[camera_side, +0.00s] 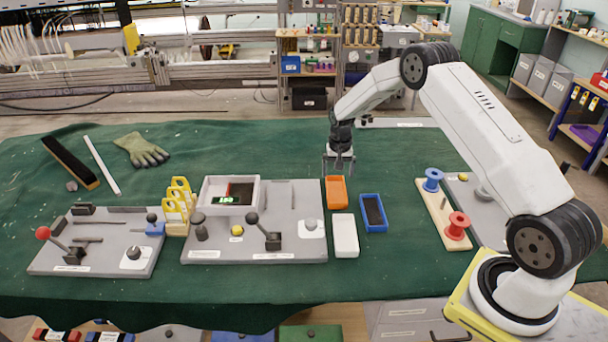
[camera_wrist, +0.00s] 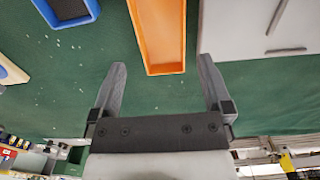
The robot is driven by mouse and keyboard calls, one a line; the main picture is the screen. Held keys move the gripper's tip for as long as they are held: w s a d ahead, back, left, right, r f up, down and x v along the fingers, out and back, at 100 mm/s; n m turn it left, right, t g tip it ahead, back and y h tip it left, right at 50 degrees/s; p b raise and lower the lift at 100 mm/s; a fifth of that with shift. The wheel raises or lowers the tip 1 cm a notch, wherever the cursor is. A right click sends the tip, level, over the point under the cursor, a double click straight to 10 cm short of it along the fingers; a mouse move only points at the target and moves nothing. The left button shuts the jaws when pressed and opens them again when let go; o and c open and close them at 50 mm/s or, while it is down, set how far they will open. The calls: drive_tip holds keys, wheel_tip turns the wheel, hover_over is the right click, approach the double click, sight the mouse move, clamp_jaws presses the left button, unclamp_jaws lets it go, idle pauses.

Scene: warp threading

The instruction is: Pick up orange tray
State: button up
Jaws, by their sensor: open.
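The orange tray (camera_side: 336,192) lies on the green cloth, beside the right edge of a grey panel. It looks empty. In the wrist view the tray (camera_wrist: 160,38) is at the top middle, partly cut off by the frame. My gripper (camera_side: 338,172) is just behind the tray's far end and appears above the cloth in the side view. In the wrist view the two fingers of my gripper (camera_wrist: 160,78) are spread apart, with the tray's near end lying between and beyond the tips. The fingers hold nothing.
A blue tray (camera_side: 373,212) is right of the orange tray, and a white tray (camera_side: 345,235) is in front of it. The grey panel (camera_side: 290,252) with levers is to the left. A wooden board with spools (camera_side: 443,215) is farther right.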

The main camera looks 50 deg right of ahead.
sight(336, 194)
drive_tip(key=shift+f, duration=0.8)
drive_tip(key=shift+f, duration=2.55)
drive_tip(key=c, duration=1)
drive_tip(key=shift+r, duration=0.15)
